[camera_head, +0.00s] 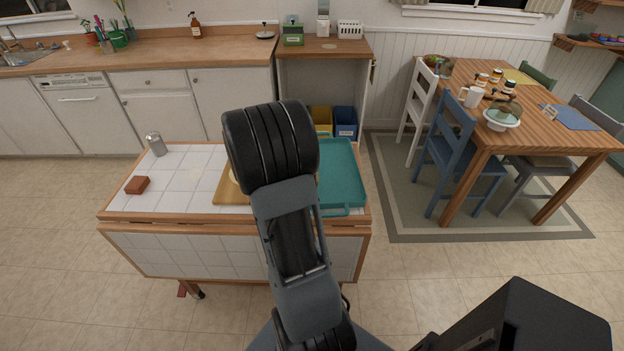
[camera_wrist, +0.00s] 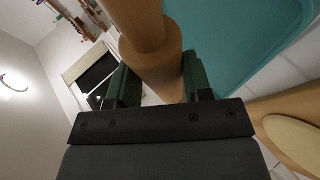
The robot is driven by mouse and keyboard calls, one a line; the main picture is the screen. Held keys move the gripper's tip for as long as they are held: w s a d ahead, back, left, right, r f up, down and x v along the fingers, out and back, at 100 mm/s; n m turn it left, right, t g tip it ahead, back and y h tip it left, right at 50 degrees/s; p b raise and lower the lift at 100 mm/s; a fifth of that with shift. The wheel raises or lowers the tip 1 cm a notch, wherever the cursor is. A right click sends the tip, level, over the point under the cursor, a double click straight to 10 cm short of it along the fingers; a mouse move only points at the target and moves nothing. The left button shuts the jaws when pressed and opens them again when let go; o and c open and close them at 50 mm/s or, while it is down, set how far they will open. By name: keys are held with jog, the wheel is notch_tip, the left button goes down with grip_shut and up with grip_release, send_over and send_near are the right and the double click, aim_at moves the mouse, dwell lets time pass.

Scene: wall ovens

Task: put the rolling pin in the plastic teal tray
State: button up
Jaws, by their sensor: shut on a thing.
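The teal plastic tray (camera_head: 343,175) lies on the right part of the white tiled cart top. My arm covers its left part in the head view. My gripper (camera_wrist: 155,85) is shut on the wooden rolling pin (camera_wrist: 158,62), which passes between its two green-black fingers in the wrist view. The tray also shows in the wrist view (camera_wrist: 235,40), beside the pin at the upper right. In the head view my arm hides the gripper and the pin. I cannot tell whether the pin touches the tray.
A wooden board (camera_head: 231,190) lies left of the tray, partly behind my arm. A red-brown block (camera_head: 137,185) and a metal shaker (camera_head: 155,145) stand at the cart's left. The tiled cart top (camera_head: 185,180) is clear between them. A dining table (camera_head: 540,130) with chairs stands right.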

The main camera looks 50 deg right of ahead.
jog(key=d+f, duration=0.2)
jog(key=f, duration=0.1)
jog(key=shift+w+d, duration=0.1)
jog(key=shift+d, duration=0.2)
notch_tip(320, 180, down, 3)
jog(key=shift+d+f+p, duration=0.1)
jog(key=shift+f+p, duration=0.05)
jog(key=shift+p, duration=0.5)
jog(key=shift+f+b, duration=0.5)
jog(key=shift+b, duration=0.35)
jog(key=o, duration=1.2)
